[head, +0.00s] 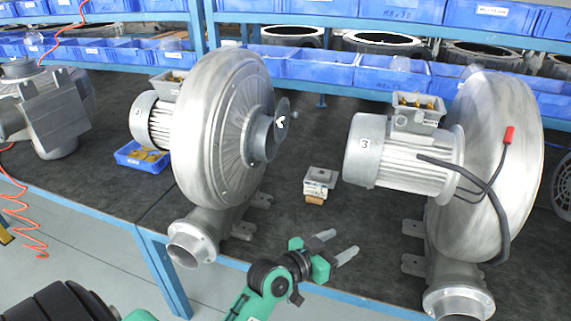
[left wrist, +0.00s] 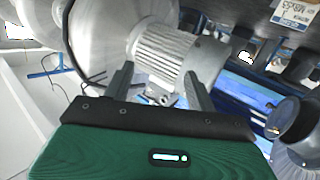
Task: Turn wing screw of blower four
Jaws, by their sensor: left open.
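The numbers 2 and 3 show on two blowers in the head view: blower two (head: 222,130) left of the middle and blower three (head: 490,170) at the right. No number 4 shows. A grilled round part (head: 564,190) is cut off at the right edge; I cannot tell whether it is blower four. My left gripper (head: 338,245) is open and empty at the bench's front edge, between blowers two and three. In the left wrist view, a ribbed motor (left wrist: 165,50) shows beyond the spread fingers. I cannot make out a wing screw. My right gripper is not seen.
A small grey box (head: 320,178) stands on the bench (head: 290,225) between the blowers. A black cable (head: 470,180) with a red end hangs at blower three. Blue bins (head: 345,67) line the back. A small blue tray (head: 140,157) sits by blower two.

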